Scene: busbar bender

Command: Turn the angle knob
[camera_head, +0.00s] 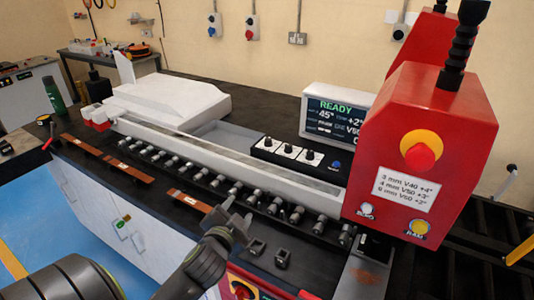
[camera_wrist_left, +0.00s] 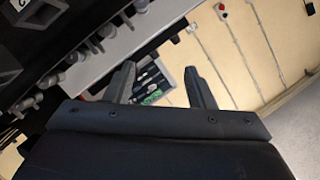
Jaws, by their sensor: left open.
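A black control box (camera_head: 296,160) with three knobs on white dial plates sits behind the row of rollers, in front of the display. The left knob (camera_head: 267,143), middle knob (camera_head: 288,149) and right knob (camera_head: 309,156) show in the head view; their labels are too small to read, so I cannot tell which is the angle knob. My left gripper (camera_head: 232,216) is open and empty, in front of and to the left of the box, apart from it. In the left wrist view its spread fingers (camera_wrist_left: 160,88) frame the display behind. My right gripper is not in view.
The display (camera_head: 338,115) reads READY and 45°. A red machine housing (camera_head: 430,150) with an emergency button stands right of the box. A row of rollers (camera_head: 215,183) lies between gripper and box. Copper bars (camera_head: 190,200) lie along the front edge.

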